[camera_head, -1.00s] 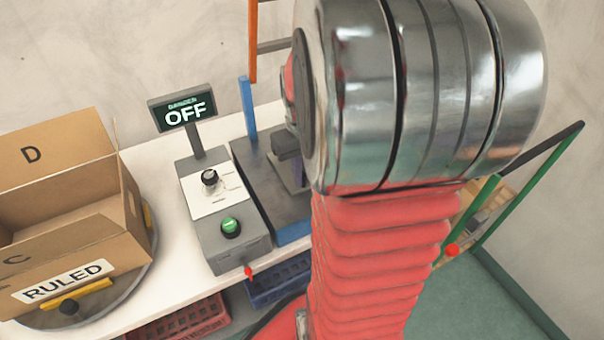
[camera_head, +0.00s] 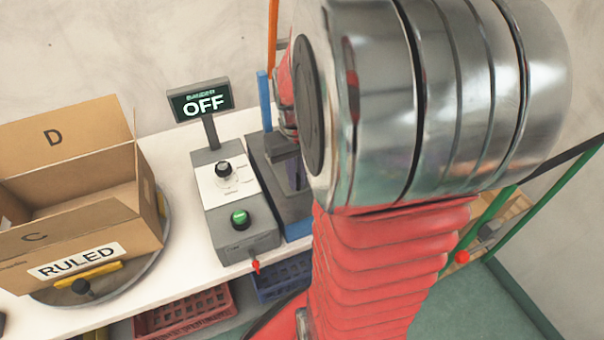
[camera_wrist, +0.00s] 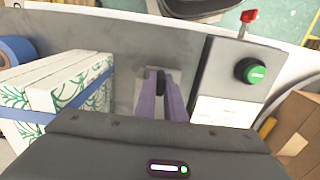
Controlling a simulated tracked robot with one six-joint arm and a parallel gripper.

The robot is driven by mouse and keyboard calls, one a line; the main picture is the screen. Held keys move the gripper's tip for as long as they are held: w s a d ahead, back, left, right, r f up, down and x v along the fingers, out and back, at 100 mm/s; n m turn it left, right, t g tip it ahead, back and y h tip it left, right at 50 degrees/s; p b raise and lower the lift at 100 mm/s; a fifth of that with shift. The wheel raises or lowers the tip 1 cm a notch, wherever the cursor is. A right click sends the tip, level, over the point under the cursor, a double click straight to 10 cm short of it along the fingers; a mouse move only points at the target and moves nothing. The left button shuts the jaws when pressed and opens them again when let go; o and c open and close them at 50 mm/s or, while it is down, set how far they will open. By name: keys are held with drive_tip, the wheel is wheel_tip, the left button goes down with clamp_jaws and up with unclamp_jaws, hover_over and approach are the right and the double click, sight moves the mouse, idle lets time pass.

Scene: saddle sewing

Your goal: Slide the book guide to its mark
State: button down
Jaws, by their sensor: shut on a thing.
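My gripper (camera_wrist: 161,95) shows in the wrist view, with its two purple fingers shut on a small black knob (camera_wrist: 161,79). The knob seems to belong to the book guide, whose light grey plate (camera_wrist: 147,88) shows partly beside the fingers on the grey bed (camera_wrist: 115,60). The fingers hide most of the guide, and I cannot make out its mark. In the head view my arm covers most of the guide area on the blue-edged bed (camera_head: 297,229).
A control box (camera_head: 236,205) with a dial and green button stands beside the bed; its sign (camera_head: 201,101) reads OFF. A RULED carton (camera_head: 40,215) sits on a turntable at left. White-and-green strapped books (camera_wrist: 50,85) stand left in the wrist view. A green rail (camera_head: 525,220) is at right.

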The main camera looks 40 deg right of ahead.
drive_tip(key=shift+w+a, duration=0.1)
drive_tip(key=c, duration=2.1)
unclamp_jaws()
drive_tip(key=shift+r, duration=0.1)
wheel_tip(320, 180, up, 14)
drive_tip(key=shift+f, duration=0.2)
